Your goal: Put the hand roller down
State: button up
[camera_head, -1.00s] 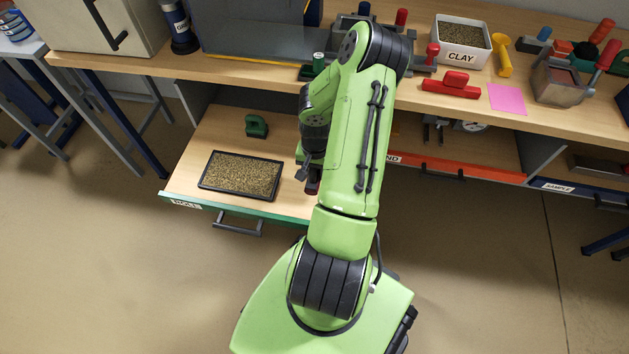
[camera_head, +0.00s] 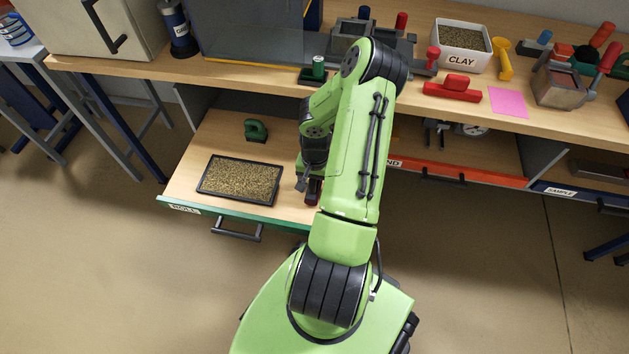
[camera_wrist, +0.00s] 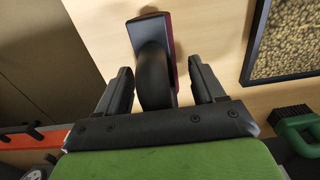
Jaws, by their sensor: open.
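The hand roller (camera_wrist: 153,55), a black rounded body with a dark red part along its top and right side, is between my gripper's fingers in the wrist view. It is over or on the pale wooden drawer board; contact is hard to tell. My gripper (camera_wrist: 161,84) is open, with a finger on either side of the roller and visible gaps. In the head view my gripper (camera_head: 307,180) is low over the right part of the pulled-out drawer (camera_head: 215,140), largely hidden by my arm. A dark red bit of the roller (camera_head: 313,192) shows below it.
A black tray of brown granules (camera_head: 240,180) lies left of my gripper in the drawer, with a green-handled brush (camera_head: 256,129) behind it. The bench above holds a clay bin (camera_head: 461,45), a red tool (camera_head: 453,88) and a pink note (camera_head: 508,101). Bare board surrounds the tray.

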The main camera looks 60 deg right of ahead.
notch_tip(320, 180, up, 12)
jog(key=p, duration=0.4)
jog(key=shift+s+a+f, duration=0.1)
jog(key=shift+f, duration=0.1)
jog(key=shift+r, duration=0.4)
jog(key=w+a+r+n+t+h, duration=0.1)
jog(key=w+a+r+n, duration=0.15)
jog(key=a+r, duration=0.55)
jog(key=w+a+r+n+t+h, duration=0.15)
jog(key=a+r+n, duration=0.35)
jog(key=r, duration=0.6)
jog(key=s+a+r+n+t+y, duration=0.1)
jog(key=s+a+r+n, duration=0.2)
jog(key=a, duration=0.4)
jog(key=s+a+r+n+t+y, duration=0.1)
jog(key=s+a+r+n+t, duration=0.1)
jog(key=s+a+r, duration=0.3)
jog(key=s+a+n, duration=0.1)
jog(key=a, duration=0.1)
jog(key=shift+s+a+r+y, duration=0.3)
jog(key=shift+r+y, duration=0.05)
jog(key=shift+r, duration=0.05)
